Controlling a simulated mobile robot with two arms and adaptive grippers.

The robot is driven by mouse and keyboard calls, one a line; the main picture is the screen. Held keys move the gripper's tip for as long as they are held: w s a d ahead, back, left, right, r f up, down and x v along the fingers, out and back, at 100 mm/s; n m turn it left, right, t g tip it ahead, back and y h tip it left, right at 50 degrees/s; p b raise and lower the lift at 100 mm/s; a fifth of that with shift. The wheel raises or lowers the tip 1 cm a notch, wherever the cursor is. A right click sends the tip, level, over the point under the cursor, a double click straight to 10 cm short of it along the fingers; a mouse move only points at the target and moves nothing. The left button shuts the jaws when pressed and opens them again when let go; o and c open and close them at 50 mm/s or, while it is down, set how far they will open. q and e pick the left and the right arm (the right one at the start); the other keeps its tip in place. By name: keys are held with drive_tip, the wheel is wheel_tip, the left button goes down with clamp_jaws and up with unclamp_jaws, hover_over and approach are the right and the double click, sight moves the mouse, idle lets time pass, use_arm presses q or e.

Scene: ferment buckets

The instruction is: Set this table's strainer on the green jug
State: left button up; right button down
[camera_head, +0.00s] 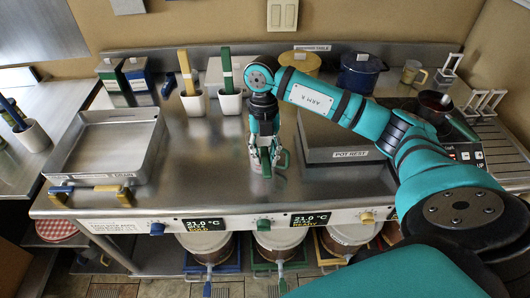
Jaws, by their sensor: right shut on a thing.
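My right gripper (265,158) points down over the middle of the steel table (210,180). I cannot make out a strainer clearly. My left gripper is not in view.
A steel tray (152,122) stands at the left, with blue and yellow handles at its front. White pots (229,102) with coloured sticks stand behind. A pot rest (345,155) lies right of the gripper. A blue pot (360,75) and a dark red pot (431,107) stand further right.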

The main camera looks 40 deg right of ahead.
drive_tip(key=shift+f, duration=0.15)
idle(0.5)
drive_tip(key=shift+c, duration=2.4)
unclamp_jaws()
drive_tip(key=shift+r+p, duration=2.4)
drive_tip(key=shift+r, duration=1.15)
